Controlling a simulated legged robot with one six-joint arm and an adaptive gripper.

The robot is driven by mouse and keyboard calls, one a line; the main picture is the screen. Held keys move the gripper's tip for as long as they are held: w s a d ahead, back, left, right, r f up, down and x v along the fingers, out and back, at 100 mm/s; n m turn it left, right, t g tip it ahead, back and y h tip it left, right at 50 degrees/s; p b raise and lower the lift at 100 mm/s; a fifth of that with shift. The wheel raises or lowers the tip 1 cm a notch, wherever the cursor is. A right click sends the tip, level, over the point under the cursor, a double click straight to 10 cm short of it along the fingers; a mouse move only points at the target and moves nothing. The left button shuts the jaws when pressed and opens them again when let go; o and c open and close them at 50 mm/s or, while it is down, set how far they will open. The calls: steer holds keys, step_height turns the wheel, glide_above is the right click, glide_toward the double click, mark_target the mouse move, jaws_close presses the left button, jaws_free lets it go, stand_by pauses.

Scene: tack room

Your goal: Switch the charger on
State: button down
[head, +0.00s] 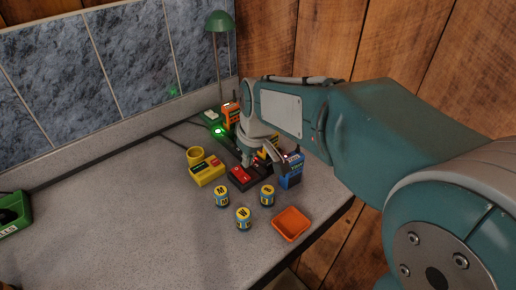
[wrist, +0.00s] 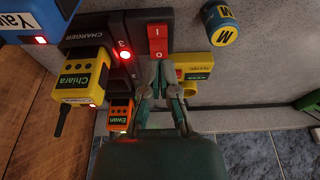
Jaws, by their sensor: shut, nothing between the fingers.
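The charger (wrist: 97,28) is a dark unit with numbered bays, marked CHARGER in the wrist view. Its red rocker switch (wrist: 158,40) has I at the upper end and 0 at the lower end in that view; I cannot tell which end is pressed in. A red light (wrist: 125,55) glows beside bay 3. In the head view the charger (head: 238,186) lies beneath my gripper (head: 246,163). In the wrist view my gripper (wrist: 158,72) is shut and empty, its tips by the switch's 0 end. I cannot tell whether they touch it.
Blue (head: 291,171), yellow (wrist: 88,75) and orange (head: 231,116) radios stand along the charger. A yellow tester (head: 209,171) and yellow cup (head: 194,155) are left of it. Several batteries (head: 243,219) and an orange tray (head: 291,223) are in front. The counter's left is largely clear.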

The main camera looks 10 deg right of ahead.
steer(key=s+d+r, duration=0.2)
steer(key=s+r, duration=0.1)
steer(key=r, duration=0.4)
steer(key=shift+s+r, duration=0.15)
steer(key=shift+r, duration=0.15)
steer(key=shift+d, duration=0.1)
steer(key=s+d+f+m+t, duration=0.1)
steer(key=s+d+f+m, duration=0.1)
steer(key=s+d, duration=0.3)
steer(key=s+d+f+m+t+h, duration=0.1)
steer(key=s+d+m, duration=0.3)
steer(key=s, duration=0.5)
steer(key=shift+s+d+f+m+t, duration=0.4)
steer(key=shift+d+f+t, duration=0.1)
steer(key=shift+f+t, duration=0.15)
